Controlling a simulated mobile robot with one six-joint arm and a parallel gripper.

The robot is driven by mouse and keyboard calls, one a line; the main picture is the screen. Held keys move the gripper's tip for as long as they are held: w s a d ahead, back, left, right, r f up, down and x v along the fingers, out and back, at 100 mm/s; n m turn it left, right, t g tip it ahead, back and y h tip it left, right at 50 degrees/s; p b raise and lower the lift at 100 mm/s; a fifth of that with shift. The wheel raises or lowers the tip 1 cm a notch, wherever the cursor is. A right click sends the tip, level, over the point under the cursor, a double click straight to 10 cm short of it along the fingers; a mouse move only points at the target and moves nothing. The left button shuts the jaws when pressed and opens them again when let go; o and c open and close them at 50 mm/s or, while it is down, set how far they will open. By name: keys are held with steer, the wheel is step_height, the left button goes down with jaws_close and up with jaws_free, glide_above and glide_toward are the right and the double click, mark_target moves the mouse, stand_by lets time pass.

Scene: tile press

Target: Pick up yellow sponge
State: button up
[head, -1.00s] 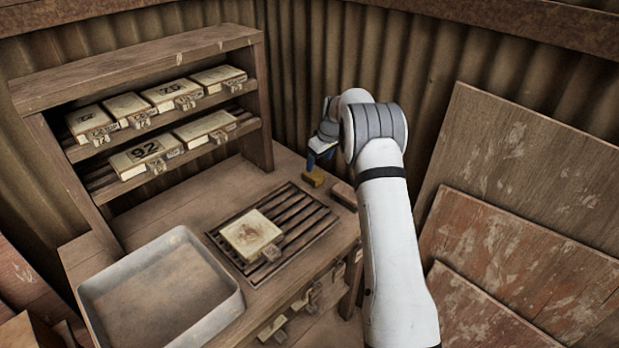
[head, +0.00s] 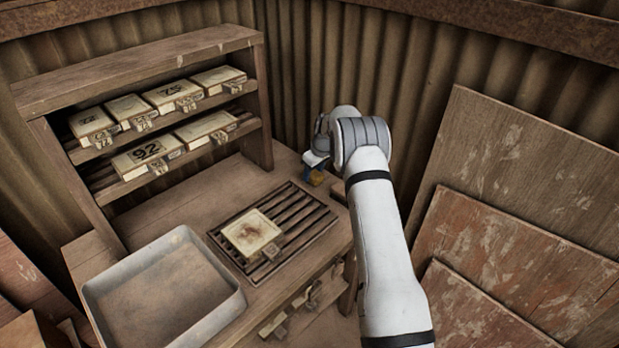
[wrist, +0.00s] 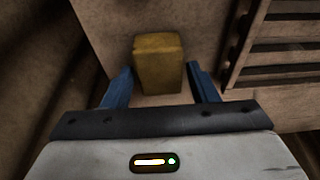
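The yellow sponge (wrist: 158,62) is a small dull-yellow block on the wooden bench top, past the far end of the slatted rack. In the head view the sponge (head: 316,178) is partly covered by my gripper. My gripper (wrist: 158,80) is open, with its blue fingers apart on the left and right of the sponge's near part. Gaps show between the fingers and the sponge in the wrist view. In the head view my gripper (head: 310,172) is low over the bench at the sponge.
A slatted rack (head: 318,222) holding a pale tile mould (head: 251,232) lies close by. A grey metal tray (head: 228,312) sits at the front left. A shelf (head: 150,62) with several numbered moulds stands behind. Wooden boards (head: 520,170) lean at the right.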

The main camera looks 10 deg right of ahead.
mark_target(314, 173)
steer(key=c, duration=0.6)
steer(key=shift+r, duration=0.1)
step_height(314, 173, up, 10)
steer(key=shift+f+b, duration=0.1)
steer(key=shift+b, duration=0.8)
